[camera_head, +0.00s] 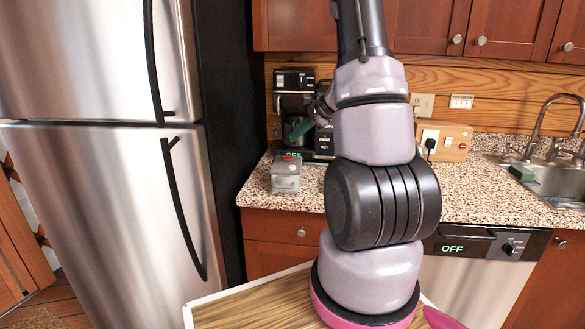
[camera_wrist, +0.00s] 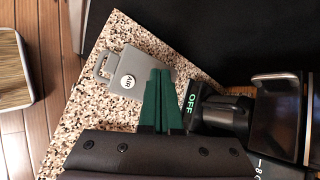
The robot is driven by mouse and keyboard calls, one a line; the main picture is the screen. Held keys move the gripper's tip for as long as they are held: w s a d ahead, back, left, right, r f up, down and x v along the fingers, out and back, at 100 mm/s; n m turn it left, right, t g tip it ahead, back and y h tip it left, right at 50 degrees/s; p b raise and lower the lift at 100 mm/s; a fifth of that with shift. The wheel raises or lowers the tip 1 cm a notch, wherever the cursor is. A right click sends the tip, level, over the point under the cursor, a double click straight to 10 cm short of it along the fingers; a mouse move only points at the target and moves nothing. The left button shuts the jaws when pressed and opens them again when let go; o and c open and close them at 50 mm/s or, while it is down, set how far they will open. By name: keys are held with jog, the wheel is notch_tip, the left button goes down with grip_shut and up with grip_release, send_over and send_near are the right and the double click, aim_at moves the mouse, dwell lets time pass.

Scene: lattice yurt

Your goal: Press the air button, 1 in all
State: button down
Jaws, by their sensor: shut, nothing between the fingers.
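The air button (camera_wrist: 127,81) is a pale round disc marked AIR. It sits on a grey case with a loop handle (camera_wrist: 108,65), which lies on the speckled counter in the wrist view. A small grey box (camera_head: 286,178) with a red spot on top, on the counter in the head view, seems to be the same case. My gripper (camera_wrist: 161,70) has green fingers, shut and empty; in the wrist view its tips lie right of the button. Contact is not seen.
A dark coffee machine (camera_head: 293,82) stands behind the case, with a green OFF display (camera_wrist: 190,103) close beside my fingers. A fridge (camera_head: 90,180) is at left. A wooden socket box (camera_head: 455,140), sink (camera_head: 560,180) and dishwasher (camera_head: 480,270) are at right.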

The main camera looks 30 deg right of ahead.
aim_at(296, 167)
notch_tip(296, 167, down, 8)
jog(key=shift+r, duration=0.25)
jog(key=shift+f, duration=0.1)
dwell(2.0)
jog(key=shift+f, duration=0.3)
jog(key=shift+f, duration=0.4)
dwell(0.7)
jog(key=shift+r, duration=0.85)
jog(key=shift+r, duration=2.5)
